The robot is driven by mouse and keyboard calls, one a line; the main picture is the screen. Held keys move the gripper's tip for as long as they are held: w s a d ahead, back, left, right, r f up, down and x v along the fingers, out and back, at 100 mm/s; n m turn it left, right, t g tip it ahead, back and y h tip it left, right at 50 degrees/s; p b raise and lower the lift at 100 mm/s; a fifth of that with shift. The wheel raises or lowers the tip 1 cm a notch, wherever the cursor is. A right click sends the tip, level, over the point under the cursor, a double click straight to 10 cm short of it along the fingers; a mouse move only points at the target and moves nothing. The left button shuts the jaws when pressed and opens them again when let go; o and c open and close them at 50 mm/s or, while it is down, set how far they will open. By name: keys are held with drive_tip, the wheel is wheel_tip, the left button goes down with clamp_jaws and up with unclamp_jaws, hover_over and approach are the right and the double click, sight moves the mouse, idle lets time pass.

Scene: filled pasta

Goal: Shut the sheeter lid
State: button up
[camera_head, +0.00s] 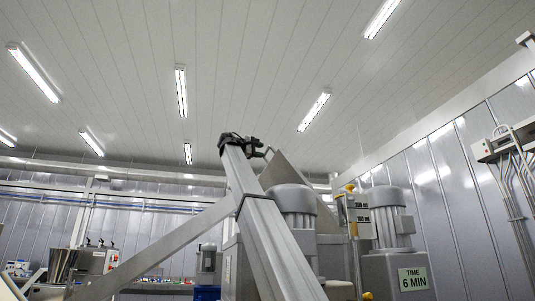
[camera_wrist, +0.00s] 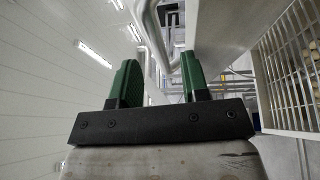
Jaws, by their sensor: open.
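The sheeter lid appears to be the grey slanted metal panel (camera_head: 292,176), raised behind my arm in the head view. A pale panel (camera_wrist: 222,35), likely the same lid, stands right of the fingers in the wrist view. A bent metal bar (camera_wrist: 152,32), possibly its handle, curves past the fingertips; I cannot tell whether it lies between them or beyond them. My gripper (camera_head: 258,147) is at the upper left edge of the panel in the head view. Its two green fingers (camera_wrist: 158,68) are apart with nothing clamped. The lid's hinge is hidden.
A grey motor (camera_head: 293,200) stands close behind my arm. A slotted guard or rack (camera_wrist: 290,70) is at right in the wrist view. Space above is open.

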sight(267, 152)
drive_tip(key=shift+x, duration=2.25)
clamp_jaws()
